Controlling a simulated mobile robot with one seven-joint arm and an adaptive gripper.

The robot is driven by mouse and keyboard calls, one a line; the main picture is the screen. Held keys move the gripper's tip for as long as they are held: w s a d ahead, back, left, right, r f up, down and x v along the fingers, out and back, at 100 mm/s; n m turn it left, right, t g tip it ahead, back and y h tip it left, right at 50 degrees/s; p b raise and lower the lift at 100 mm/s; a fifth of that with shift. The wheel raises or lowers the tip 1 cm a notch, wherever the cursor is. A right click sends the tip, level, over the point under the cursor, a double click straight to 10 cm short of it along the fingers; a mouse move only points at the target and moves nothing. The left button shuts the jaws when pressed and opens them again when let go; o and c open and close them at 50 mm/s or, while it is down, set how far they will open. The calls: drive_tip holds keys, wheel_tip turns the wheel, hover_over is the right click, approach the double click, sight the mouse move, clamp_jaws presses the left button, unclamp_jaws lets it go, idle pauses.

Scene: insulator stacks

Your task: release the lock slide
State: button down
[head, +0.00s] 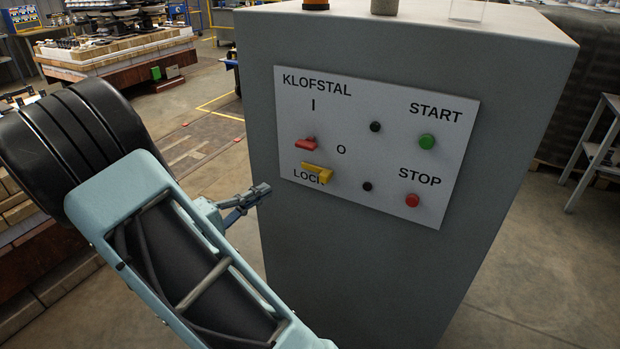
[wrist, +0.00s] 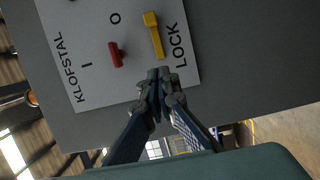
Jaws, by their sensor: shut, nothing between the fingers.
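The lock slide is a yellow piece (head: 318,173) by the word LOCK on a white panel (head: 400,115). In the wrist view the yellow lock slide (wrist: 153,35) lies just beyond my fingertips. A red switch handle (head: 306,144) sits just above it, by the I mark; it also shows in the wrist view (wrist: 116,54). My gripper (head: 262,190) is shut and empty, left of the slide in the head view and apart from it. In the wrist view my gripper (wrist: 159,73) has its fingertips together, over the panel's edge near LOCK.
The panel is on a grey cabinet (head: 390,270). It also carries a green START button (head: 427,141) and a red STOP button (head: 412,200). Brick-like stacks (head: 115,50) stand at the back left, and a metal stand (head: 598,150) at the right.

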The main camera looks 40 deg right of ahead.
sight(326, 181)
drive_tip(key=d, duration=0.3)
drive_tip(key=w+d, duration=0.1)
drive_tip(key=d, duration=0.2)
drive_tip(key=d+p, duration=0.1)
drive_tip(key=d, duration=0.3)
drive_tip(key=shift+w+r, duration=0.1)
drive_tip(key=shift+w, duration=0.1)
drive_tip(key=s, duration=0.1)
drive_tip(key=s+d, duration=0.1)
drive_tip(key=s, duration=0.1)
drive_tip(key=shift+p, duration=0.3)
drive_tip(key=shift+s+d, duration=0.25)
drive_tip(key=shift+s, duration=0.05)
drive_tip(key=shift+s, duration=0.1)
drive_tip(key=shift+s+d+f+b, duration=0.1)
drive_tip(key=shift+s+d+b, duration=0.25)
drive_tip(key=shift+s, duration=0.3)
drive_tip(key=shift+s+d+f+b, duration=0.1)
drive_tip(key=shift+s+d+b, duration=0.1)
drive_tip(key=shift+s+b, duration=0.3)
drive_tip(key=shift+s+d+r, duration=0.1)
drive_tip(key=shift+s+d, duration=0.05)
drive_tip(key=shift+s, duration=0.35)
